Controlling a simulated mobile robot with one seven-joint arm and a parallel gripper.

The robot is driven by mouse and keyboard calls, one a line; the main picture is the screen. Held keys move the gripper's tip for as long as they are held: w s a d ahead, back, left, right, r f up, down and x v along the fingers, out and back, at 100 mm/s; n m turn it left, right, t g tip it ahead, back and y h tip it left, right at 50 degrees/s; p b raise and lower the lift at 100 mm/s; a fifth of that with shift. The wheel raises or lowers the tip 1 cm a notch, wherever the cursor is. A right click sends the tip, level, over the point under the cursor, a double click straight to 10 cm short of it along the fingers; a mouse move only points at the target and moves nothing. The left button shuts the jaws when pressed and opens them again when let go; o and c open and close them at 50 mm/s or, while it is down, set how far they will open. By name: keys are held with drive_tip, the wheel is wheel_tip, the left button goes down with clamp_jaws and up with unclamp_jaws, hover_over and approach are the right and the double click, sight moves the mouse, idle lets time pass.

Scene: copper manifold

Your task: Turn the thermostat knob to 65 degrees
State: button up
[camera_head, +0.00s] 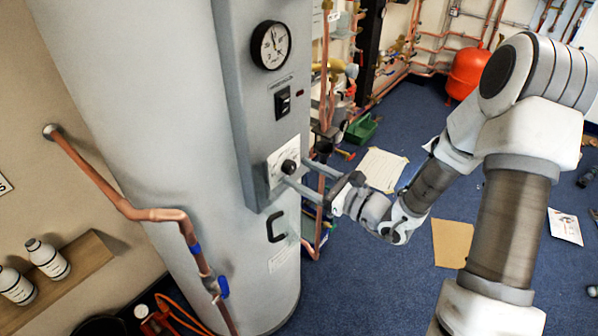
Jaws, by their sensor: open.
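The thermostat knob (290,167) is a small black knob on a white dial plate (279,158), on the front panel of a tall grey cylinder. The marks on the plate are too small to read, so I cannot tell its setting. My gripper (300,174) comes in from the right with its two grey fingers apart. One finger lies above and right of the knob, the other below it. The fingertips are close to the plate; I cannot tell whether they touch the knob.
A round gauge (271,45) and a black switch (283,102) sit above the dial on the panel. A black handle (276,226) is below it. Copper pipes (325,80) run behind the panel's right side. Papers (382,169) lie on the blue floor.

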drive_tip(key=shift+w+a, duration=0.4)
drive_tip(key=shift+a, duration=0.15)
clamp_jaws()
